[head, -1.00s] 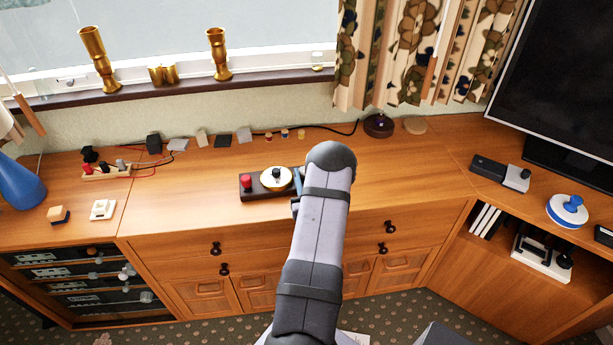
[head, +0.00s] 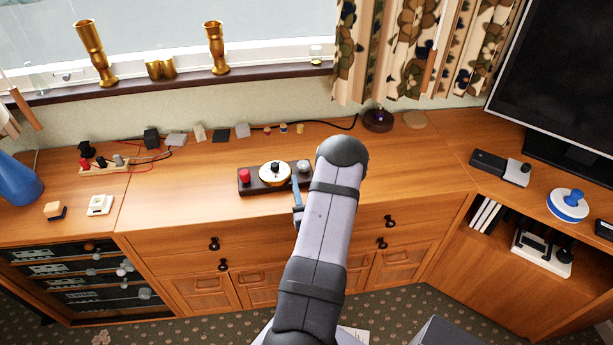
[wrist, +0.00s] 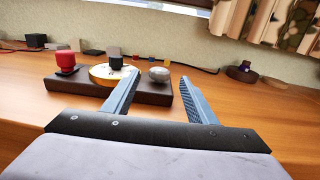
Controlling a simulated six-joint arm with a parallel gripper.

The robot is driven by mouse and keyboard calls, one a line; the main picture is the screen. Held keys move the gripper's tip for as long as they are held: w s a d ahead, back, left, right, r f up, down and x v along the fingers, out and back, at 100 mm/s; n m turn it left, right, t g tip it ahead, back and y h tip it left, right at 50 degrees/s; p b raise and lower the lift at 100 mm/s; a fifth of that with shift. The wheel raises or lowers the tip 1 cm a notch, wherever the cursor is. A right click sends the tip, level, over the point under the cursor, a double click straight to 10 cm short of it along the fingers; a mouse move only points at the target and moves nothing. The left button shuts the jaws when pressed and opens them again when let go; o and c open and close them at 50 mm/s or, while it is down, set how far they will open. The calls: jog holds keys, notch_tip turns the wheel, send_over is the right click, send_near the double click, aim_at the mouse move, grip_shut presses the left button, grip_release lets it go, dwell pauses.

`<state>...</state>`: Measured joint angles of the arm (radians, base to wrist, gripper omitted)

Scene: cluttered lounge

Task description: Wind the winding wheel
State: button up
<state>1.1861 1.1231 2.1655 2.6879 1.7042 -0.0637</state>
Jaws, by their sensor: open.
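A dark block (head: 262,188) on the wooden cabinet carries a cream-and-gold wheel (head: 265,177) with a black knob (head: 275,167), a red knob (head: 244,176) at its left and a silver knob (head: 303,167) at its right. In the wrist view the wheel (wrist: 98,77) is partly behind my left finger, and its black knob (wrist: 115,61) stands upright. My gripper (wrist: 159,78) is open and empty, with the silver knob (wrist: 159,73) showing between its fingers. In the head view a blue finger (head: 296,188) shows at the block's front right; my arm hides the rest.
Small blocks (head: 221,135) and cables lie along the wall behind. A wired board (head: 104,167) is at left, a dark round object (head: 377,120) at back right. A blue-and-white wheel (head: 568,205) is far right.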

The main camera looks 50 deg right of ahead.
jog(key=shift+v, duration=0.95)
